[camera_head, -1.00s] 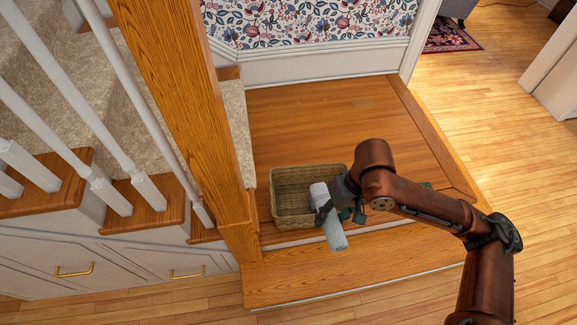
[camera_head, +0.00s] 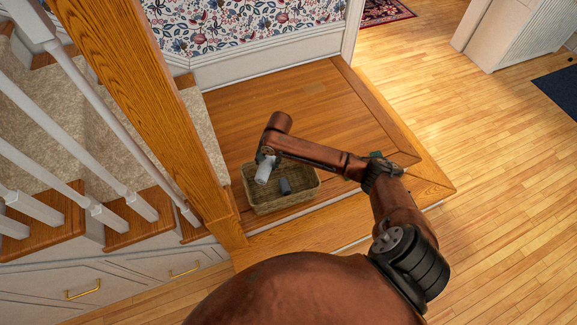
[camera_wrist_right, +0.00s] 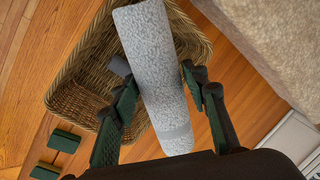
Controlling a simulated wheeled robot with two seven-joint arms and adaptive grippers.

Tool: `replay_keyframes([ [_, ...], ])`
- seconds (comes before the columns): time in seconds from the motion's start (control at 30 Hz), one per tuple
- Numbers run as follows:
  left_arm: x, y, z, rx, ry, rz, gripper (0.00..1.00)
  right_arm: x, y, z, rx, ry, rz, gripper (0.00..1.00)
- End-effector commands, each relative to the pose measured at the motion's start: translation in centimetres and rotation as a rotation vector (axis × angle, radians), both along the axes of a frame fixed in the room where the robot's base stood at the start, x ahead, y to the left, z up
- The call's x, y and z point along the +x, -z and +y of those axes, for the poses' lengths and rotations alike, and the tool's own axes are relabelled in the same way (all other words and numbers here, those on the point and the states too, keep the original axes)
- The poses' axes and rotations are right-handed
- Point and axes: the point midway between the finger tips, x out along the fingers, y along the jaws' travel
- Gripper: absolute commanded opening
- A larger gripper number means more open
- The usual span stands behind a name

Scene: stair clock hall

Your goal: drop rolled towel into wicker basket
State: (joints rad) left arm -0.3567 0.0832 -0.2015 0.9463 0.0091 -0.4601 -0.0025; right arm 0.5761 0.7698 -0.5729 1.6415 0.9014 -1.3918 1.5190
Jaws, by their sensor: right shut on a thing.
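The rolled towel (camera_head: 264,171) is a pale grey speckled roll. My right gripper (camera_wrist_right: 158,80) is shut on it, with a finger on each side of the roll. In the head view the towel hangs tilted over the left part of the wicker basket (camera_head: 287,207), a tan woven open-topped basket on the wooden landing. In the wrist view the basket (camera_wrist_right: 72,98) lies behind the towel, and the roll and fingers hide part of it. I cannot tell the exact height of the towel over the rim. My left gripper is not in view.
A small dark grey object (camera_head: 285,186) shows within the basket's opening. A wooden newel post (camera_head: 150,105) and white balusters stand to the left. The landing (camera_head: 300,100) behind the basket is clear.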

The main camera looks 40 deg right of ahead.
Motion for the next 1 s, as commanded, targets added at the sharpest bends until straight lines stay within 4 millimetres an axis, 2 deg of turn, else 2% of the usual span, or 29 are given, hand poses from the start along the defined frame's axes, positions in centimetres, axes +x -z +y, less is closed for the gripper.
replay_keyframes([
  [0.03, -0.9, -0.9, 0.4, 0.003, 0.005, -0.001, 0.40, -0.5, 0.4, -1.2, 0.001, 0.047, 0.003, 0.16],
  [0.13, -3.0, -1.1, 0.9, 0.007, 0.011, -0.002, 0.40, -1.2, 2.8, -3.1, 0.001, 0.115, 0.002, 0.16],
  [0.33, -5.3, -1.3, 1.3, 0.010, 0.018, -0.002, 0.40, -2.5, 5.6, -5.3, 0.002, 0.178, 0.001, 0.16],
  [0.57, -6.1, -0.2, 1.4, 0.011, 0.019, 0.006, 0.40, -2.7, 7.3, -5.6, 0.001, 0.186, 0.001, 0.16],
  [1.0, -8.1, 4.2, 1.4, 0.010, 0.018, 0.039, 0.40, -2.7, 12.0, -5.5, 0.001, 0.183, 0.003, 0.16],
])
